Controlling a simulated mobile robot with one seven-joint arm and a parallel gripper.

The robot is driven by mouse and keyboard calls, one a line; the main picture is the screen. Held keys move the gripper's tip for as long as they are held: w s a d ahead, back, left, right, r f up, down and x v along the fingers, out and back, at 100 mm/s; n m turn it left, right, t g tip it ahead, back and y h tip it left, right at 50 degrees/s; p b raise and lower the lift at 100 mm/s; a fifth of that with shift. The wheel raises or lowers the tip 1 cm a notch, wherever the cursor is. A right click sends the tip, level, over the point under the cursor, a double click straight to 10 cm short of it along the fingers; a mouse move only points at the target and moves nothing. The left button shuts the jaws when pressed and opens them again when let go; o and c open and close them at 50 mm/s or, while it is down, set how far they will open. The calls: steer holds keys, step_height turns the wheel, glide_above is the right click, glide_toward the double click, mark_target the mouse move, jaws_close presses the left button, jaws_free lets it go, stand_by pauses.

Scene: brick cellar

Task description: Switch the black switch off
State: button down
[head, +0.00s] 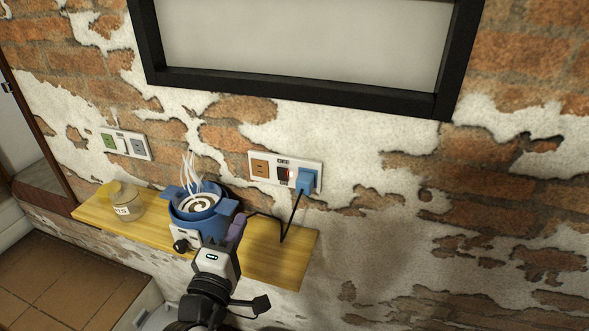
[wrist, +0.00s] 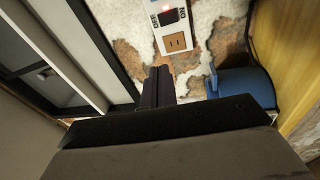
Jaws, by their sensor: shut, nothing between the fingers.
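The black switch (head: 283,173) sits in the middle of a white wall panel (head: 256,154), between a brown socket and a blue plug (head: 307,180). In the wrist view the black switch (wrist: 173,16) is near the top edge, between OFF and ON lettering, with a reddish glow by it. I cannot tell surely which way it is pressed. My gripper (head: 239,222) is below and left of the panel, beside a blue pot (head: 192,216). In the wrist view my gripper (wrist: 159,72) is shut and empty, its tips apart from the switch, past the brown socket (wrist: 177,42).
The steaming pot stands on a cooker on a wooden shelf (head: 268,262). A black cord (head: 290,220) runs from the plug toward it. A jar with a yellow lid (head: 119,196) stands left. Another panel with a green switch (head: 109,141) is left. A black frame (head: 300,88) hangs above.

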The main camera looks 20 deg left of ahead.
steer(key=shift+w+d+f+h, duration=0.2)
steer(key=shift+d+f+h, duration=0.1)
steer(key=shift+d, duration=0.3)
steer(key=shift+w+d+f+h, duration=0.2)
steer(key=shift+d+h, duration=0.1)
steer(key=shift+d, duration=0.25)
steer(key=shift+w, duration=0.1)
steer(key=b, duration=0.8)
glide_toward(282, 172)
steer(key=w+p, duration=0.1)
steer(key=w, duration=0.1)
steer(key=w+r+p, duration=0.1)
steer(key=w+p, duration=0.1)
steer(key=w, duration=0.1)
steer(key=shift+w+r, duration=0.2)
steer(key=shift+w, duration=0.1)
steer(key=shift+w+d+p, duration=0.1)
steer(key=shift+w+p, duration=0.25)
steer(key=shift+w, duration=0.25)
